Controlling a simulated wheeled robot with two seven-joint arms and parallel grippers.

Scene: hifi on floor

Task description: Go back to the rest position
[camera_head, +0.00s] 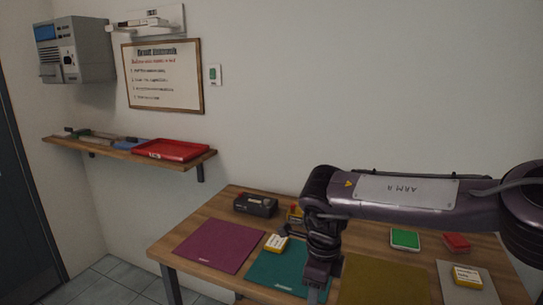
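My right arm comes in from the right across the wooden table (208,209), its dark link carrying a white label. Its wrist hangs down over the right part of the teal mat (266,283). My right gripper (317,292) is at the bottom edge of the picture; its fingertips are not clearly seen, so its opening cannot be told. I see nothing clearly held in it. My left gripper is not in view.
A yellow-and-white box (276,243) lies on the teal mat, another (467,277) on the grey mat (448,293). A purple mat (218,246) and olive mat (385,283) are bare. Behind are a black device (255,206), green box (405,239) and red box (456,242).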

